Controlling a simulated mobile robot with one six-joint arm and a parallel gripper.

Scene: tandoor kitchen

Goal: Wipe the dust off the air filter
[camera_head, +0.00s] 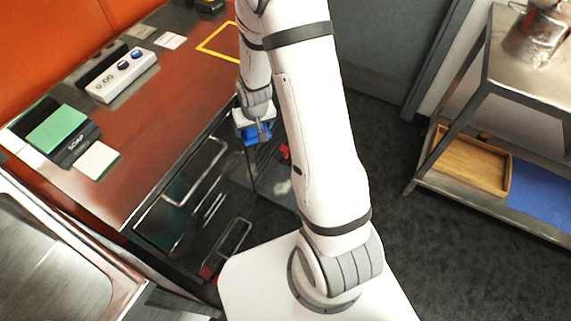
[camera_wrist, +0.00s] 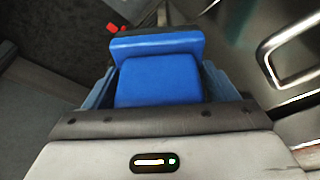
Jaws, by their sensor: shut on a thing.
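My gripper (camera_head: 258,130) hangs past the right edge of the brown-topped counter, pointing down. It is shut on a blue block-like tool (camera_wrist: 157,80), which sits between the two fingers in the wrist view. The tool has a wider blue front part and a dark strip beyond it. I cannot tell whether it touches anything. A pale smudge (camera_head: 283,188) shows on a dark surface below and right of the gripper. I cannot make out an air filter for certain; my arm hides part of that area.
The counter (camera_head: 170,105) holds a white timer (camera_head: 122,75), a green sponge on a dark soap holder (camera_head: 57,127) and a pale block (camera_head: 97,160). Metal handles (camera_head: 235,243) stick out from its front. A metal shelf with a wooden tray (camera_head: 470,160) stands right; dark floor lies between.

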